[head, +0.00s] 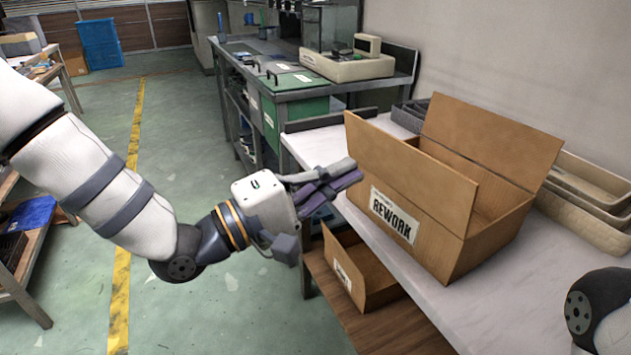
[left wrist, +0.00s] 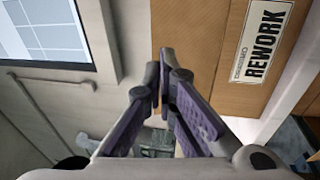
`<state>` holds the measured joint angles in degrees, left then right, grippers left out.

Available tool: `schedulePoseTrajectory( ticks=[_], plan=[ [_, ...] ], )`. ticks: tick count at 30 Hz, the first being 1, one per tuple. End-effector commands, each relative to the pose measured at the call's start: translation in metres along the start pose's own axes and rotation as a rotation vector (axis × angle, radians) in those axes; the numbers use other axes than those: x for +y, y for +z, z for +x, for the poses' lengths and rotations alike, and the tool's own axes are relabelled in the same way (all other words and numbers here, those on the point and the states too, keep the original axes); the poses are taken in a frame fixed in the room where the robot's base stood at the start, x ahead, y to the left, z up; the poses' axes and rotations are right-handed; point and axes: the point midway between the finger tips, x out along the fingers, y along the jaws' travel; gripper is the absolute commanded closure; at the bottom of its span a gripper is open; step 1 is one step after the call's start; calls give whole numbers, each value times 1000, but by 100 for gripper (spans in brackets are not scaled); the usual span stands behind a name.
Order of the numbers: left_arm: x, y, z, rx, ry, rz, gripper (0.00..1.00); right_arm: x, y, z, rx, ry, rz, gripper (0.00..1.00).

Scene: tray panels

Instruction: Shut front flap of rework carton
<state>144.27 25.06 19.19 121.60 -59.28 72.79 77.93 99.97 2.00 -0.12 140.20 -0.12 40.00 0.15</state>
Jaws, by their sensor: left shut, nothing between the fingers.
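The rework carton (head: 445,250) is an open brown cardboard box on the white table, with a REWORK label (head: 392,215) on its front wall. Its front flap (head: 410,165) stands up above the label. The back flap (head: 490,140) stands up too. My left gripper (head: 352,172) is shut and empty, with its fingertips close to the left end of the carton's front; whether they touch it I cannot tell. In the left wrist view the closed fingertips (left wrist: 164,62) lie in front of the brown cardboard (left wrist: 205,45), left of the label. My right gripper is out of view.
Stacked beige trays (head: 590,205) stand right of the carton, and a grey bin (head: 410,115) is behind it. Another open carton (head: 362,270) sits on the shelf below. The white tabletop (head: 500,300) is clear in front. Part of my right arm shows at lower right.

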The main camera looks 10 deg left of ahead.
Motion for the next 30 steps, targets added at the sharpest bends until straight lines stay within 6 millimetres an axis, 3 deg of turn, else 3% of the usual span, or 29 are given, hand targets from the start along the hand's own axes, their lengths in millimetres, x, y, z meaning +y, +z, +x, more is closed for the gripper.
schedulePoseTrajectory(
  ticks=[6,10,30],
  plan=[
    [0,1,44,-3,-1,3,100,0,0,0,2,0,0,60],
    [0,1,60,-1,-1,2,100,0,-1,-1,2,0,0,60],
    [1,-6,77,0,-34,3,100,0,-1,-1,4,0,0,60]
  ],
)
